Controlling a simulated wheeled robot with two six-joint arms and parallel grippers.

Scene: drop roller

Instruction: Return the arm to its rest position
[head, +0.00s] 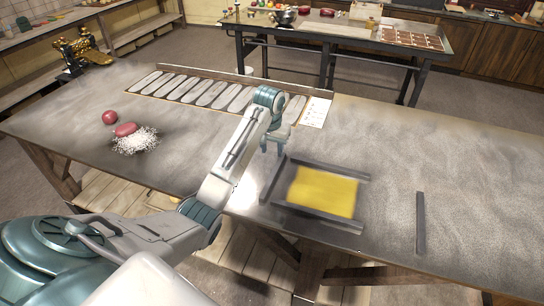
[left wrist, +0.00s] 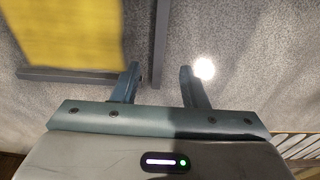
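My left arm reaches over the table from the left. My left gripper (head: 273,148) is above the table, just behind and left of a yellow sheet (head: 323,191) lying between dark rails (head: 320,218). My right gripper is not in view.
A tray of grey oval pieces (head: 203,93) lies along the table's back edge, with a white card (head: 316,112) beside it. A red ball (head: 110,117), a red oval thing (head: 125,129) and a white pile (head: 135,142) are left. A dark bar (head: 420,222) lies right.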

